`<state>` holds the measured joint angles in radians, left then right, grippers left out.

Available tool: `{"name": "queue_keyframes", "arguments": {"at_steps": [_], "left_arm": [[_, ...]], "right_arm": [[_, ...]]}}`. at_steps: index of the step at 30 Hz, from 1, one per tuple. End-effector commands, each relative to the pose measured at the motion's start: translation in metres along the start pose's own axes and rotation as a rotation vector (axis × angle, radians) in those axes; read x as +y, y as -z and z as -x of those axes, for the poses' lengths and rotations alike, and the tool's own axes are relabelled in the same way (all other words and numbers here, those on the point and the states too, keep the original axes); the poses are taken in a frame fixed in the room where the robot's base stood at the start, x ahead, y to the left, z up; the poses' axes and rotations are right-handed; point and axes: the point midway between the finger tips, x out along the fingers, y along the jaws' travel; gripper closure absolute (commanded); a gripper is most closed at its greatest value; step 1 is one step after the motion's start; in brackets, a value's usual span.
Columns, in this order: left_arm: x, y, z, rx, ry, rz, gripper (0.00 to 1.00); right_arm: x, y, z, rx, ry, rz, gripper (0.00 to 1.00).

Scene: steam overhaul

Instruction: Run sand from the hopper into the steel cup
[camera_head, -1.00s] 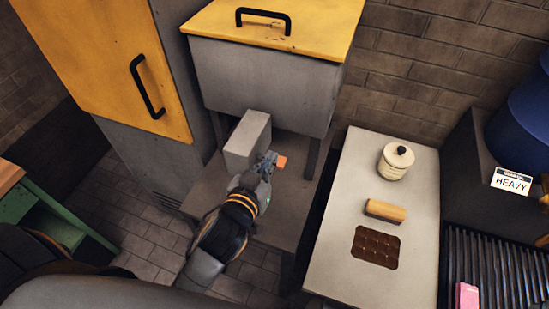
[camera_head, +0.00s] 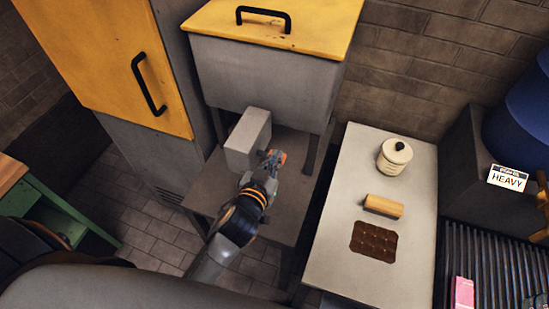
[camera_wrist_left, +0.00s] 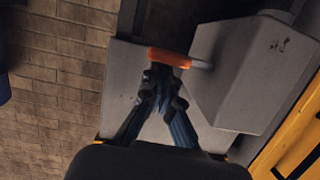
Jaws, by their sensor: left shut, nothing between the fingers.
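The hopper (camera_head: 262,80) is a large grey bin with a yellow lid and black handle, standing on legs at the top centre of the head view. A grey chute box (camera_head: 245,142) sits below its front; it also shows in the left wrist view (camera_wrist_left: 250,75). An orange grip (camera_wrist_left: 168,58) on a pale rod sticks out from the box. My left gripper (camera_head: 272,159) is shut and empty beside the box. In the left wrist view its fingertips (camera_wrist_left: 164,74) overlap the orange grip's edge; I cannot tell whether they touch. I see no steel cup and no right gripper.
A pale counter (camera_head: 335,255) right of the hopper holds a lidded cream jar (camera_head: 394,158), a wooden block (camera_head: 383,206) and a brown slab (camera_head: 374,243). A yellow-doored cabinet (camera_head: 115,60) stands close on the left. A grey stand (camera_head: 210,195) lies under the hopper.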

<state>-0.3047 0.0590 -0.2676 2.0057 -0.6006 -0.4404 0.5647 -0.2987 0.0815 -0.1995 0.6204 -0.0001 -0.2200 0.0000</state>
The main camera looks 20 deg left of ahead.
Motion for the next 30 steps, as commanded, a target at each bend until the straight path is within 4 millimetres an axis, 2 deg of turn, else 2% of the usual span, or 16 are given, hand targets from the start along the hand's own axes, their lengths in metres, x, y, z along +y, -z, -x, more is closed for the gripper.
{"name": "queue_keyframes", "arguments": {"at_steps": [10, 30], "left_arm": [[0.007, -0.026, -0.006, -0.005, 0.079, -0.307, 1.00], [0.006, -0.026, -0.006, -0.005, 0.081, -0.318, 1.00]], "right_arm": [[0.000, -0.003, -0.025, -0.001, 0.000, 0.000, 0.60], [-0.001, -0.004, -0.024, -0.002, 0.001, 0.000, 0.60]]}}
